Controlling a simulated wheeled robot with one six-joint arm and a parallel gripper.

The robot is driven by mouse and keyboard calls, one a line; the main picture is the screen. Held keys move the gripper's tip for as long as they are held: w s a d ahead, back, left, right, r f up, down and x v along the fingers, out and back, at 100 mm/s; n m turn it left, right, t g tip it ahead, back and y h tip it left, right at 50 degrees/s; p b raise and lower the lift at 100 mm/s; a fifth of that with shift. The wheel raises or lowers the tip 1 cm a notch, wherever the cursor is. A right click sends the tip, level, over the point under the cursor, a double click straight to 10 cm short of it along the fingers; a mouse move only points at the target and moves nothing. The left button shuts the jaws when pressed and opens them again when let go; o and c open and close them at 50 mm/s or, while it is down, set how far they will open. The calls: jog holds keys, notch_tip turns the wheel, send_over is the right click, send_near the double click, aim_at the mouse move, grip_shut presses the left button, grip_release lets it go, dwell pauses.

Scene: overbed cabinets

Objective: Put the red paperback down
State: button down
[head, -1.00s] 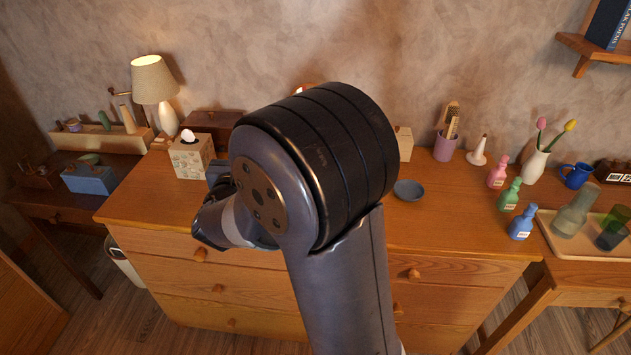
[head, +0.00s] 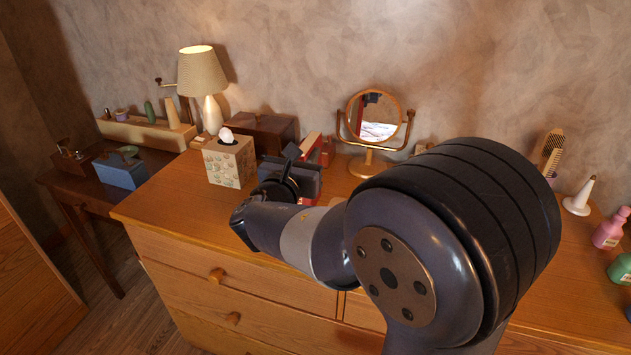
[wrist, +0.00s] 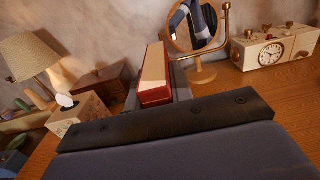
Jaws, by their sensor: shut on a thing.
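The red paperback (wrist: 154,94) has a red cover and cream page edges. In the wrist view it stands out ahead of my gripper (wrist: 156,88), between the two grey fingers, which are shut on it. In the head view my gripper (head: 291,174) is over the dresser top (head: 165,202), between the tissue box and the mirror. Red parts of the paperback (head: 311,147) show behind and below the dark fingers; my gripper hides its middle. I cannot tell whether its lower edge touches the dresser.
The tissue box (head: 229,162) stands close left of my gripper. A dark wooden box (head: 262,133) and a lamp (head: 202,82) are behind it. A round mirror (head: 374,118) stands behind right. A cream clock radio (wrist: 276,50) is farther right. Front dresser top is partly clear.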

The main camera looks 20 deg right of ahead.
notch_tip(320, 180, down, 4)
jog(key=shift+f+b, duration=0.1)
jog(key=shift+b, duration=0.35)
jog(key=c, duration=1.7)
grip_release()
jog(key=shift+f, duration=0.2)
jog(key=o, duration=0.4)
jog(key=shift+o, duration=0.2)
jog(key=shift+r, duration=0.1)
jog(key=v, duration=1.2)
jog(key=shift+p, duration=0.3)
